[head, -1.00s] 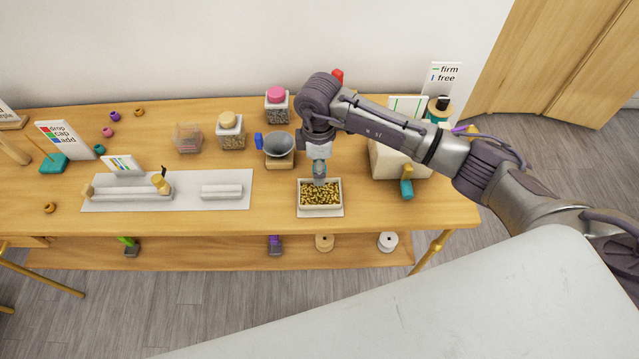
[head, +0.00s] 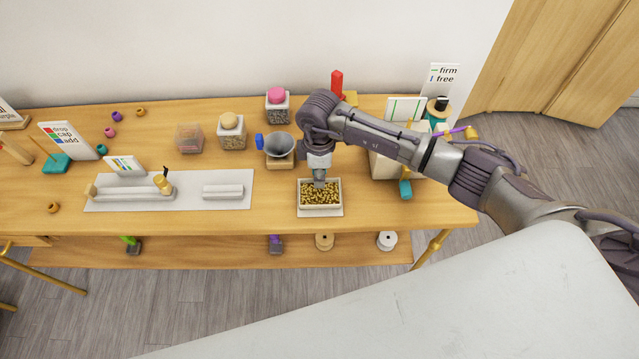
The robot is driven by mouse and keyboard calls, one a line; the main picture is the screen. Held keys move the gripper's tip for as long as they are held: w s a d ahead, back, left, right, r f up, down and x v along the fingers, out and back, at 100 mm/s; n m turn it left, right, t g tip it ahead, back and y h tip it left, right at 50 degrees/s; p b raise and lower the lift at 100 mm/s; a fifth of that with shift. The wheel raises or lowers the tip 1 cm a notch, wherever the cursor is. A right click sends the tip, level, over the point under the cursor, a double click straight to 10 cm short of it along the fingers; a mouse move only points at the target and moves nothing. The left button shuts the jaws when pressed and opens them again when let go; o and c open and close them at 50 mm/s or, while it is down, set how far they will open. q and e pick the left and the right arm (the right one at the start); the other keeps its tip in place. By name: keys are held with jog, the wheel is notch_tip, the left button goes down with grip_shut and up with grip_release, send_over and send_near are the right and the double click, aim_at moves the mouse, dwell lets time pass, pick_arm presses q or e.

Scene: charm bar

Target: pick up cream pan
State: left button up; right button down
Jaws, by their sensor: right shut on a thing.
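The cream pan (head: 320,208) is a small pale rectangular tray filled with gold beads. It sits on a white mat (head: 334,215) near the table's front edge, right of centre. My right gripper (head: 319,184) points straight down at the pan's far rim and is shut on it. The fingertips are small and partly hidden by the wrist above them. The pan looks level, and I cannot tell whether it is clear of the mat. My left gripper is not in view.
A cream box (head: 384,165) stands to the right. Jars, including a pink-topped one (head: 277,106), stand farther back. A white strip (head: 223,191) lies left, with bare table between.

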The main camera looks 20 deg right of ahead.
jog(key=shift+r, duration=0.15)
jog(key=shift+r, duration=0.25)
jog(key=r, duration=0.1)
jog(key=r+b, duration=0.2)
jog(key=shift+s+d+r, duration=0.25)
jog(key=shift+d+r, duration=0.05)
jog(key=shift+d, duration=0.1)
jog(key=s+d+r+b, duration=0.2)
jog(key=s+d+r, duration=0.4)
jog(key=s+d, duration=0.1)
jog(key=shift+s+d+r+b, duration=0.2)
jog(key=shift+d+r+b, duration=0.15)
jog(key=shift+d+b, duration=0.1)
jog(key=c, duration=1.7)
grip_release()
grip_shut()
